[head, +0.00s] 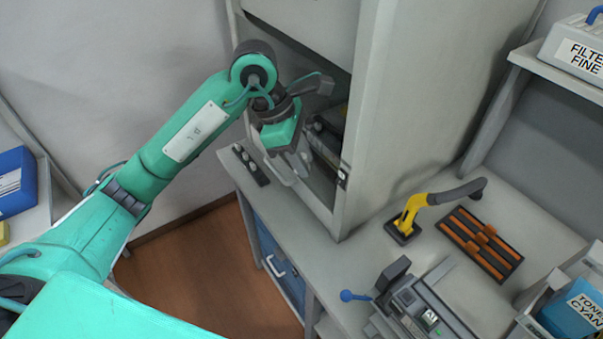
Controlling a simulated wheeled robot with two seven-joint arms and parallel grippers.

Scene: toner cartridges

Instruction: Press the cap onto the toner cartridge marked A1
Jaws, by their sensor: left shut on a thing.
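My left gripper (291,172) is at the front of the tall grey cabinet, beside its dark opening. It is shut on a light grey part there, perhaps the edge or handle of a door; the gripper hides most of it. Dark objects (328,135) sit inside the opening, partly hidden, and I cannot tell what they are. I see no mark A1 and cannot pick out the cartridge or its cap. A grey device (425,308) with a blue-knobbed lever (347,296) stands on the bench, cut off below. My right gripper is not in view.
The cabinet (405,110) stands on the grey bench (385,275). A dark strip with pale knobs (250,165) lies left of it. To its right are a yellow stand (411,217) with a dark arm, a black-and-orange rack (480,243) and a blue toner box (574,312).

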